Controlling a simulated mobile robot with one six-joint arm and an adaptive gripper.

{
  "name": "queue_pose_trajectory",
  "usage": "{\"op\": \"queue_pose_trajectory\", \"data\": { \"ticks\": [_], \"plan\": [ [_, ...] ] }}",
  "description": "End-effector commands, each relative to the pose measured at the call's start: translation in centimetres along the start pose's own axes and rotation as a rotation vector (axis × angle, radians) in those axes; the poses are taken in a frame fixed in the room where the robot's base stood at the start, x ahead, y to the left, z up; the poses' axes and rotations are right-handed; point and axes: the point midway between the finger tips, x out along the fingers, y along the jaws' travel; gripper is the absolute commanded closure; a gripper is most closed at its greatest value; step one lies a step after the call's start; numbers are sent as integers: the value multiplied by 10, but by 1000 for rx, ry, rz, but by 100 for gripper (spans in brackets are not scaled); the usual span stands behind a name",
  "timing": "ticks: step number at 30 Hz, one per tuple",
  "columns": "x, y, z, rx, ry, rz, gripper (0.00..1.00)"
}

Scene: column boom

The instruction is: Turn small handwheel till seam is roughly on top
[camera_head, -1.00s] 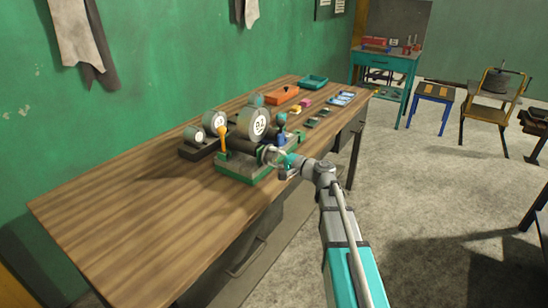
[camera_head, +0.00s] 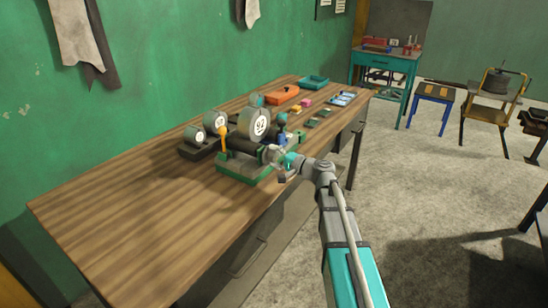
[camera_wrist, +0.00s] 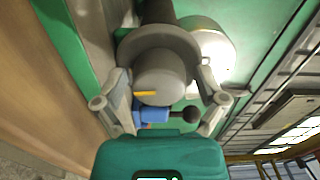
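The small handwheel (camera_wrist: 160,72) is a grey round hub with a wider flange behind it, filling the middle of the wrist view. A short yellow line (camera_wrist: 146,93) marks its face, nearest my palm in that picture. I cannot tell whether this is the seam. My gripper (camera_wrist: 164,78) has one finger on either side of the wheel, with the tips at its rim; it looks closed on it. In the head view my gripper (camera_head: 280,160) is at the front end of the green-based machine (camera_head: 245,172), hiding most of the wheel.
A large grey disc (camera_head: 255,125) with a white numbered label stands behind the wheel. A yellow lever (camera_head: 223,138) and a blue lever with a dark knob (camera_head: 282,125) stand close by.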

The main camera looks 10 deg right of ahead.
Motion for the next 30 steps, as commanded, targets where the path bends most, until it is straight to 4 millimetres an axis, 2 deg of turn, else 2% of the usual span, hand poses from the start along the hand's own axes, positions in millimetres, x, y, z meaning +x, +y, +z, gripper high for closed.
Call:
{"op": "queue_pose_trajectory", "data": {
  "ticks": [11, 17, 23, 30],
  "plan": [
    [-3, 1, 2, -1, -2, 2, 5],
    [-12, 1, 3, -1, -1, 3, 5],
    [-34, 1, 3, -1, 0, 3, 5],
    [-71, 1, 3, -1, 1, 2, 5]
  ]
}}
